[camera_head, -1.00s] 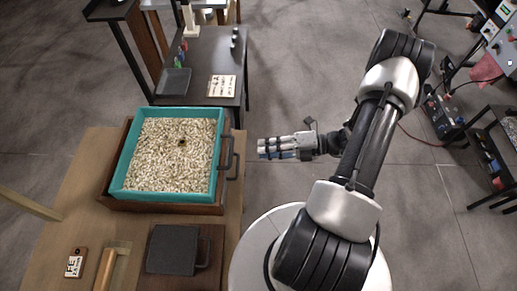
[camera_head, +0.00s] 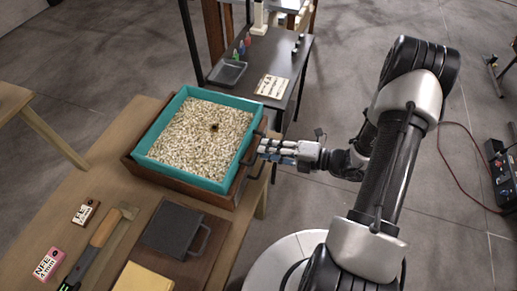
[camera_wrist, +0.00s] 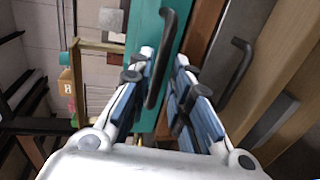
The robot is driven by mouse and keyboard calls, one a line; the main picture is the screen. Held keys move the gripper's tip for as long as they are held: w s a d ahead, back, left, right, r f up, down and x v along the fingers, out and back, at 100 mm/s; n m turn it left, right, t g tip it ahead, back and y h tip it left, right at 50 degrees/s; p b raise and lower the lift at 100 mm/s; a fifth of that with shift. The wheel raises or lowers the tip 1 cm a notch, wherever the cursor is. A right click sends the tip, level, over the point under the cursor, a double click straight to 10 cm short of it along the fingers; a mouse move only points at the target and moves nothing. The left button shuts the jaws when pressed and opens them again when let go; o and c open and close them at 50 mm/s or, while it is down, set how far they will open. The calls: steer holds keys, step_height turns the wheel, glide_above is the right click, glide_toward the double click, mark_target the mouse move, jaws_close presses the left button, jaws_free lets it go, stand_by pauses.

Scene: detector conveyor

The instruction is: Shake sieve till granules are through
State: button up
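The teal sieve (camera_head: 168,112) is full of pale granules (camera_head: 203,138), with a small dark spot near the middle. It sits in a brown wooden box (camera_head: 180,179) on the table. In the wrist view, the sieve's teal wall (camera_wrist: 146,30) carries a black bar handle (camera_wrist: 163,55). My gripper (camera_head: 262,150) is at the sieve's right side in the head view. In the wrist view my gripper (camera_wrist: 165,62) is open, its fingers on either side of the handle with gaps showing.
A dark side table (camera_head: 290,50) stands behind.

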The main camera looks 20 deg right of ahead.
steer(key=shift+x, duration=1.85)
steer(key=shift+c, duration=0.4)
jaws_close()
